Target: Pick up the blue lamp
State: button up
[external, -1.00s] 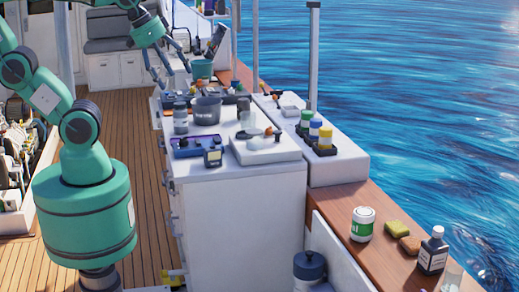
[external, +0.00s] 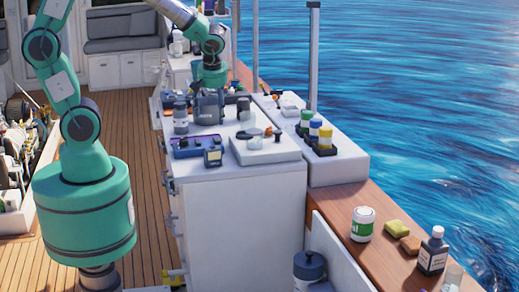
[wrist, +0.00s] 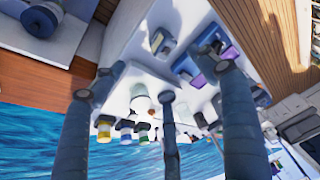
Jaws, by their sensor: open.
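I cannot clearly make out a lamp. In the wrist view the small piece (wrist: 161,42) shows above the middle. The blue box (wrist: 185,68) is right of centre, partly hidden behind a finger. My gripper (wrist: 160,80) is open and empty, its fingers spread over the cabinet top. In the external view my gripper (external: 208,110) points down over the back of the top, behind the blue box; its fingertips are hard to separate there.
A white tray (external: 266,150) with small items lies right of the blue box. Several bottles with coloured caps (external: 315,130) stand on the white ledge to the right. A wooden rail (external: 345,210) runs beside the water.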

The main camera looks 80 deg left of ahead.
aim_at(213, 148)
jog(key=w+a+f+n+g, duration=0.1)
jog(key=a+f+n, duration=0.2)
jog(key=f, duration=0.3)
jog(key=shift+w+f+y, duration=0.25)
jog(key=shift+y, duration=0.15)
jog(key=shift+f, duration=0.1)
jog(key=shift+b+x, duration=0.4)
jog(key=shift+x, duration=3.8)
jog(key=shift+f, duration=0.15)
jog(key=shift+b+x, duration=0.3)
jog(key=shift+x, duration=2.15)
jog(key=shift+s, duration=0.1)
jog(key=c, duration=1.5)
